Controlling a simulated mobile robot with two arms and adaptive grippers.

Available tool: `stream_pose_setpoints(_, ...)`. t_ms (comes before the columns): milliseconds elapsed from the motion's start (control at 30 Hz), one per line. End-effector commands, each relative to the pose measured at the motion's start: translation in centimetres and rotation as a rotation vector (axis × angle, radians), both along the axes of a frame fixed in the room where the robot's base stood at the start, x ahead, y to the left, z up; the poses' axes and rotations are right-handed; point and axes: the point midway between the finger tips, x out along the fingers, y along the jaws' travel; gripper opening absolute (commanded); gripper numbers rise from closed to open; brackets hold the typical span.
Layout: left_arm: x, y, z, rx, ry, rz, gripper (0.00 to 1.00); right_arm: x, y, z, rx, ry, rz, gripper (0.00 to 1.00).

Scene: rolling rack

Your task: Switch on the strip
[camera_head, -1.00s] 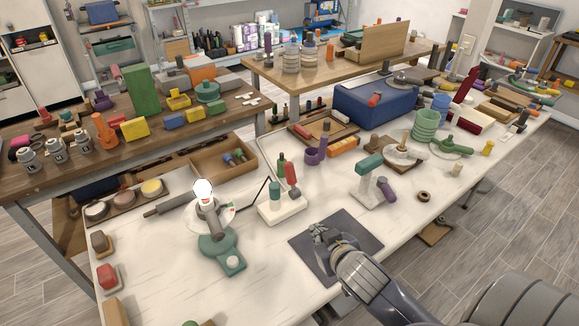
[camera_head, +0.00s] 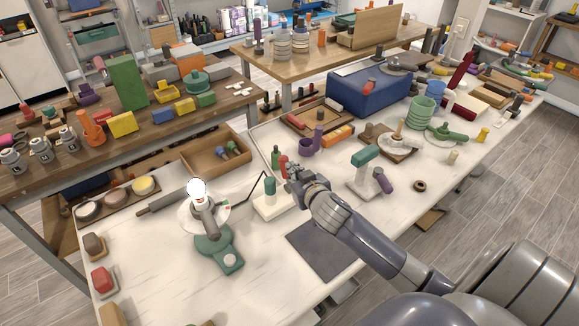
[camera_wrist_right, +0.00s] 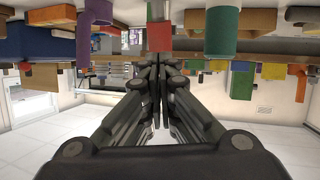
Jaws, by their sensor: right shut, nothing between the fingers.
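The likely strip is a white base (camera_head: 268,209) on the white table in the head view, with a green upright block (camera_head: 270,187) on it. A dark cord from the lamp side reaches near it. A red upright piece (camera_head: 283,162) shows just beyond my right gripper (camera_head: 288,173). My right gripper is shut and empty, above the right end of the base, hiding part of it. In the right wrist view, which looks upside down, the shut fingers (camera_wrist_right: 157,68) point toward a red block (camera_wrist_right: 159,37); whether they touch is unclear. My left gripper is not in view.
A green-topped stand (camera_head: 364,157) is to the right. A dark mat (camera_head: 325,250) lies in front, bare. A wooden box (camera_head: 205,158) is behind the lamp.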

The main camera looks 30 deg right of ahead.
Motion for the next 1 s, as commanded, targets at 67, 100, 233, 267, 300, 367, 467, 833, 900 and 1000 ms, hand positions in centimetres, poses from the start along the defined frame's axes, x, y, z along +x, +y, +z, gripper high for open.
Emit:
stream_pose_setpoints(67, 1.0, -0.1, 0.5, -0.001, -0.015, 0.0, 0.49, 1.1, -0.2, -0.2, -0.001, 0.0, -0.001, 0.0)
stream_pose_setpoints(100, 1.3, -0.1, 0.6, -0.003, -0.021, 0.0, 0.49, 1.5, -0.3, -0.4, -0.001, 0.0, -0.001, 0.0)
stream_pose_setpoints(233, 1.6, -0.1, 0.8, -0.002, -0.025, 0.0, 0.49, 2.5, -0.5, -0.8, -0.001, 0.0, -0.001, 0.0)
stream_pose_setpoints(267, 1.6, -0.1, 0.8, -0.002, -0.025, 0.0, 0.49, 2.7, -0.5, -0.9, -0.001, 0.0, -0.001, 0.0)
stream_pose_setpoints(300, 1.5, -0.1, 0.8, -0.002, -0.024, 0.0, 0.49, 2.8, -0.6, -1.0, -0.001, 0.0, -0.001, 0.0)
stream_pose_setpoints(367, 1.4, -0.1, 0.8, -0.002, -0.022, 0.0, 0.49, 3.0, -0.6, -1.1, -0.001, 0.001, 0.0, 0.0)
stream_pose_setpoints(467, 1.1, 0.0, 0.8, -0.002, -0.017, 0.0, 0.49, 3.2, -0.6, -1.2, 0.0, 0.0, 0.001, 0.0)
stream_pose_setpoints(833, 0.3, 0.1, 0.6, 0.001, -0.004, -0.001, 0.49, 3.6, -0.6, -1.3, 0.002, 0.0, -0.001, 0.0)
stream_pose_setpoints(900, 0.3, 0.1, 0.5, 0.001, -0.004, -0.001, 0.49, 4.2, -0.7, -1.4, 0.003, -0.001, -0.002, 0.0)
stream_pose_setpoints(1000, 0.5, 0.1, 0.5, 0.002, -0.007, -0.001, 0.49, 4.9, -0.7, -1.5, 0.002, -0.002, -0.002, 0.0)
